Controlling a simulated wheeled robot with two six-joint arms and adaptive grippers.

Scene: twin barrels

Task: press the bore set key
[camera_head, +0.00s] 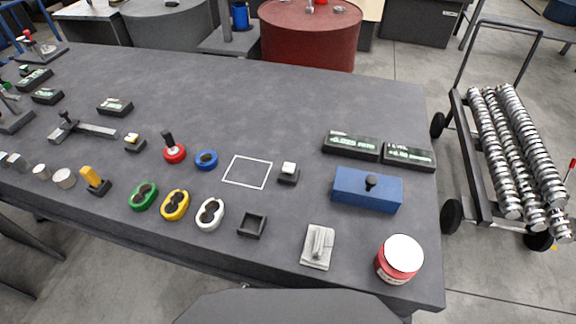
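Two small black key boxes stand on the dark grey table (250,90). One, with a white cap (289,169), is right of a white square outline (247,172). The other, with a pale cap (134,138), is left of the red ring. I cannot read a label on either, so I cannot tell which is the bore set key. Both caps look raised and uncovered. Two black displays stand at the right; the left one (352,145) seems to read -0.025 mm, the right one (408,155) about +0.00 mm. Neither of my grippers is in view.
A blue block (367,190), grey block (318,247) and red jar (400,260) stand at the right. A trolley (510,150) stands beyond the right edge. The table's back middle is clear.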

